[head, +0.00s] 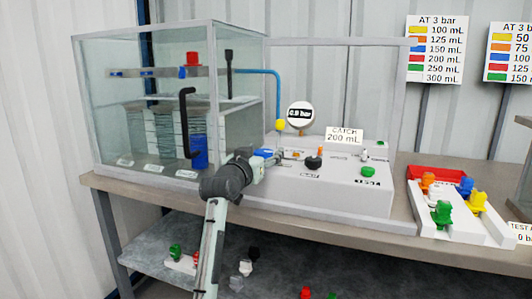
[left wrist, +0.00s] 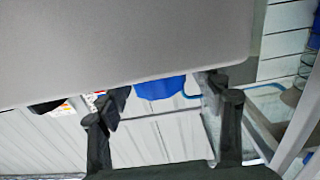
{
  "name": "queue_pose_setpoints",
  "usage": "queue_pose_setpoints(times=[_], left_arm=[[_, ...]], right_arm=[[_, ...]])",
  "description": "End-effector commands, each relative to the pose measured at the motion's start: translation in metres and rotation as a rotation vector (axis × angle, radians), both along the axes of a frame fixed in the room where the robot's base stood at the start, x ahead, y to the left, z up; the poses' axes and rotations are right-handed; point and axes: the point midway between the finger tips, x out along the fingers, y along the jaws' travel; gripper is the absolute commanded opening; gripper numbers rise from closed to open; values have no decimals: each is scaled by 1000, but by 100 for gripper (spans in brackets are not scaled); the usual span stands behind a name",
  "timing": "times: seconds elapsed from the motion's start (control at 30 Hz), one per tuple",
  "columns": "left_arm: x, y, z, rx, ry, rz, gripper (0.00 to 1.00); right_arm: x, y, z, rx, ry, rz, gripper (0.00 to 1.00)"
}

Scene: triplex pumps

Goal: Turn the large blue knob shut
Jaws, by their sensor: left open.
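The large blue knob (head: 263,153) is at the left end of the white pump panel (head: 345,190), mostly hidden behind my left gripper (head: 268,159) in the head view. In the left wrist view, the blue knob (left wrist: 160,88) shows between and beyond the two spread dark fingers of my left gripper (left wrist: 163,108). The fingers are open, with a visible gap on both sides of the blue; I cannot tell whether either touches it. My right gripper is not in view.
A glass tank (head: 160,100) stands left of the panel. A black knob (head: 314,163), a green knob (head: 368,172) and a round gauge (head: 300,114) are on the panel to the right. A white tray with coloured knobs (head: 441,213) sits on the bench's right.

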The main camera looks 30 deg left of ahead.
Motion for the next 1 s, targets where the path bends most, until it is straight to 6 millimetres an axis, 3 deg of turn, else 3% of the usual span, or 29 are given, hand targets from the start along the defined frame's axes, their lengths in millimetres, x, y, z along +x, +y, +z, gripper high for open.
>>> queue_pose_setpoints(times=[0.23,0.63,1.0], left_arm=[[1,0,0,0,-1,0,66],[1,0,0,0,-1,0,16],[1,-2,0,-4,-2,62,15]], right_arm=[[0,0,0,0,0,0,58],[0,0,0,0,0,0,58],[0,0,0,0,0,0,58]])
